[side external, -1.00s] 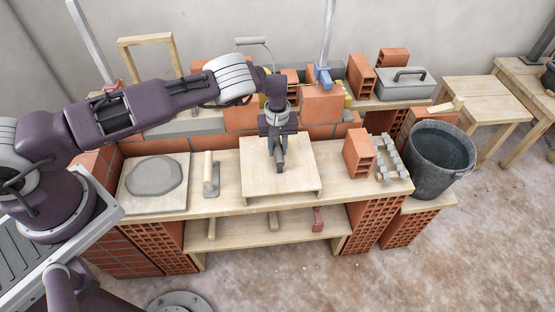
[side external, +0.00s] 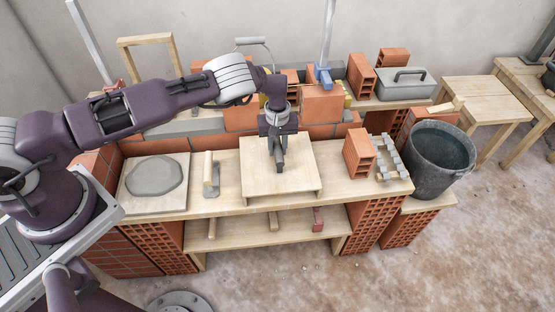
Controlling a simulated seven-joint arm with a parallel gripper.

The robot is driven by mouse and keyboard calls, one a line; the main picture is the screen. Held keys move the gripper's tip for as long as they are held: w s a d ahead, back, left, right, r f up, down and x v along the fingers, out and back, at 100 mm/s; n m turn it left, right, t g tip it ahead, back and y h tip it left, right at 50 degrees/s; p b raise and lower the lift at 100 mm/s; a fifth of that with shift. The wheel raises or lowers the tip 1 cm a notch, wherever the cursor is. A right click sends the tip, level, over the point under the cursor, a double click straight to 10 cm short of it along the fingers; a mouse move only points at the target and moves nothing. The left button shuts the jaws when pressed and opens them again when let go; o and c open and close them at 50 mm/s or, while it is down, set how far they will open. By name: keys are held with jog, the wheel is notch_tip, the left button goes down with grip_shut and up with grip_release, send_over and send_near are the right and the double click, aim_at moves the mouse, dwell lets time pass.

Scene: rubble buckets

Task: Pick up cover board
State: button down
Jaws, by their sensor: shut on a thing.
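The cover board (side external: 258,180) is a pale square wooden board at the middle of the workbench (side external: 225,206). It appears level and sits slightly above the bench top, with a dark gap under its front edge. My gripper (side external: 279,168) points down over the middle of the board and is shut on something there. The gripped part, likely a handle on the board, is hidden by the fingers. What lies under the board is hidden.
Left of the board are a trowel (side external: 210,174) and a mortar patch on a square board (side external: 124,198). To the right stand a hollow brick (side external: 357,153), a grey metal tool (side external: 389,158) and a dark bucket (side external: 440,160). Bricks line the back.

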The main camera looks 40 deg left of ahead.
notch_tip(320, 180, up, 10)
jog(key=shift+r, duration=0.1)
dwell(0.4)
dwell(0.6)
